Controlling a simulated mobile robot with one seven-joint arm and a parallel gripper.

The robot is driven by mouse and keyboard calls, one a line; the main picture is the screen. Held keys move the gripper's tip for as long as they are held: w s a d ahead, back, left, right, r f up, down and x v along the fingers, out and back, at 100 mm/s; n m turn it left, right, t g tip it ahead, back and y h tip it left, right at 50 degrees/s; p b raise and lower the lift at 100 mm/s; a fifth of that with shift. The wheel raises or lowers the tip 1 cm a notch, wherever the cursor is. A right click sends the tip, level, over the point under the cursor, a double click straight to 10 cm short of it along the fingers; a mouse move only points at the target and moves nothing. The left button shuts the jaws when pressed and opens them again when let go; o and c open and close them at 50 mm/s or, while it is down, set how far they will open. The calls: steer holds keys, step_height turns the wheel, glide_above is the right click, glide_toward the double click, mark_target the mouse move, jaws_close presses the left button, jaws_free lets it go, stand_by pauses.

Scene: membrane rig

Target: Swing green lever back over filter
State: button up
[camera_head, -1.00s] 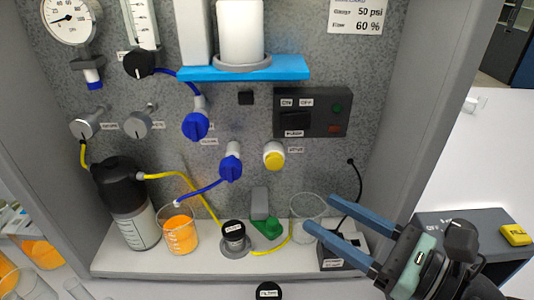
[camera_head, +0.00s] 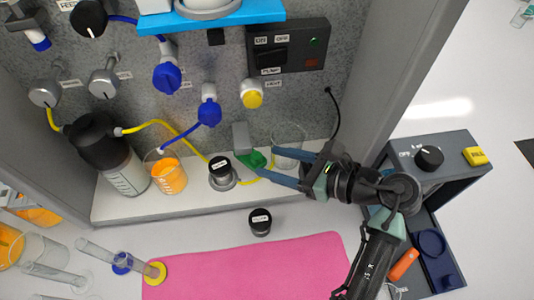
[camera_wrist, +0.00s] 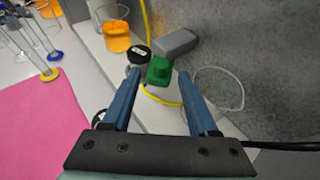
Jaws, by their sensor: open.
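The green lever (camera_head: 256,159) sits at the foot of a grey block (camera_head: 240,136) on the white ledge, against the grey panel. In the wrist view the green lever (camera_wrist: 160,71) lies ahead, between and beyond my fingertips. The filter holder (camera_head: 221,168), with a black labelled cap, stands just left of the lever, and the lever is beside it, not over it. It also shows in the wrist view (camera_wrist: 138,54). My gripper (camera_head: 280,165) is open and empty, its blue fingers pointing left toward the lever. I cannot tell whether a finger touches it.
A clear beaker (camera_head: 288,147) stands right behind my fingers. A yellow tube (camera_head: 240,182) runs along the ledge by the filter. A beaker of orange liquid (camera_head: 168,176) is left of it. A loose black cap (camera_head: 260,222) and a pink mat (camera_head: 245,268) are in front.

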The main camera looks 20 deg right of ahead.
mark_target(250, 155)
steer(key=shift+x, duration=1.25)
jaws_close()
